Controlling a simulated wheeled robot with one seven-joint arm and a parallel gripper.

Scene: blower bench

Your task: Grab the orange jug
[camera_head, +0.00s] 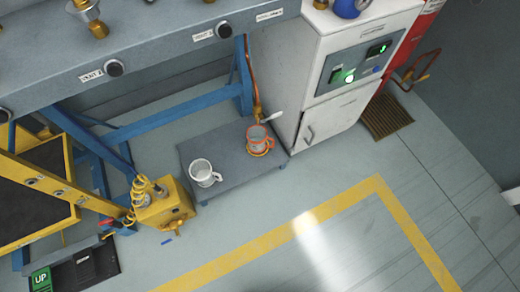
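The orange jug (258,141) stands upright on a low grey platform (232,176) near the floor, by the white cabinet. It looks grey inside with an orange rim, handle and base. A white jug (203,173) with a handle stands on the same platform, to the left of the orange one. A copper-coloured pipe (251,75) comes down just above and behind the orange jug. My gripper is not in view.
A white cabinet (324,122) with a lit panel stands right of the platform. A bench (155,55) on blue legs rises behind it. A yellow box (162,206) with a coiled hose sits at left. The floor in front, marked with a yellow line (262,243), is clear.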

